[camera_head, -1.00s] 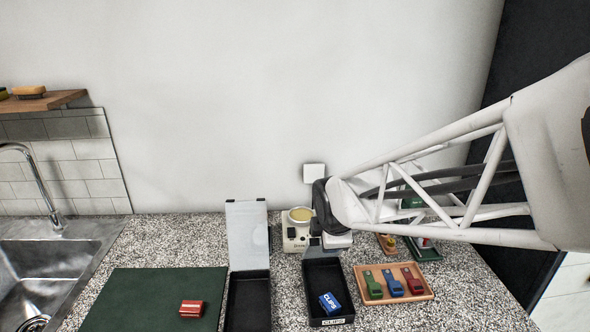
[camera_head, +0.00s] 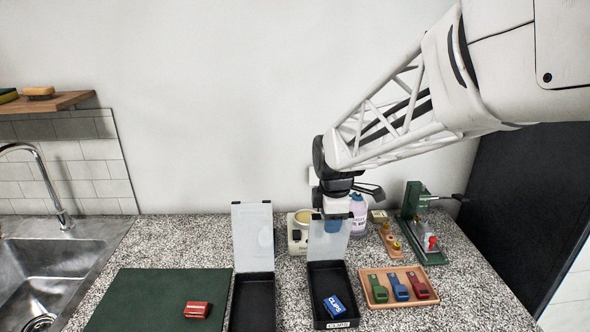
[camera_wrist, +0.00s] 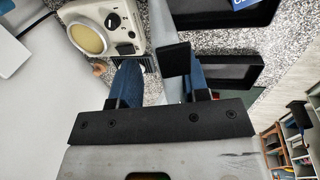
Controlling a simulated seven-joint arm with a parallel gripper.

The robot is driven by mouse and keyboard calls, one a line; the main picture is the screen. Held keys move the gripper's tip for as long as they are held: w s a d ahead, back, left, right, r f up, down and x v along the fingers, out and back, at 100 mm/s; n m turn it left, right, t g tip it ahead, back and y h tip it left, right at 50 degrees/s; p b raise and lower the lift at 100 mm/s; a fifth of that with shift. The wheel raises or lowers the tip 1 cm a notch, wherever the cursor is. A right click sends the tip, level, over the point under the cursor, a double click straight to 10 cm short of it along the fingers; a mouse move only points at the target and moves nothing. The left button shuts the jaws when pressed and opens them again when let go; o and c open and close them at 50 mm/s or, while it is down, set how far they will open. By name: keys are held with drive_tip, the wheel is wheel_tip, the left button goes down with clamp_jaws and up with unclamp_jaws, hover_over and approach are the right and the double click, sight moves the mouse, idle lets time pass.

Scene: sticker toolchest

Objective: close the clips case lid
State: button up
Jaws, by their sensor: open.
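The clips case (camera_head: 314,292) is a long black open tray with a label on its front end. Its pale translucent lid (camera_head: 328,242) stands up from the back end, open. A blue CLIPS box (camera_head: 335,305) lies inside the case. My gripper (camera_head: 337,214) is at the top edge of the lid. In the wrist view my gripper (camera_wrist: 163,78) is open, its blue fingers apart. The lid (camera_wrist: 159,30) shows there nearly edge-on between the fingers, with a black tab (camera_wrist: 175,60). I cannot tell whether either finger touches the lid.
A second black case (camera_head: 239,305) with its lid (camera_head: 253,238) up stands to the left. A cream device (camera_head: 297,240) and a bottle (camera_head: 359,215) are behind. A tray of coloured clips (camera_head: 425,276) and a green press (camera_head: 412,205) are right. A red box (camera_head: 197,310) lies on the green mat (camera_head: 130,298).

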drive_tip(key=shift+w+g, duration=2.8)
drive_tip(key=shift+w, duration=1.3)
drive_tip(key=shift+v, duration=2.25)
drive_tip(key=shift+w+a, duration=0.1)
drive_tip(key=shift+a, duration=0.05)
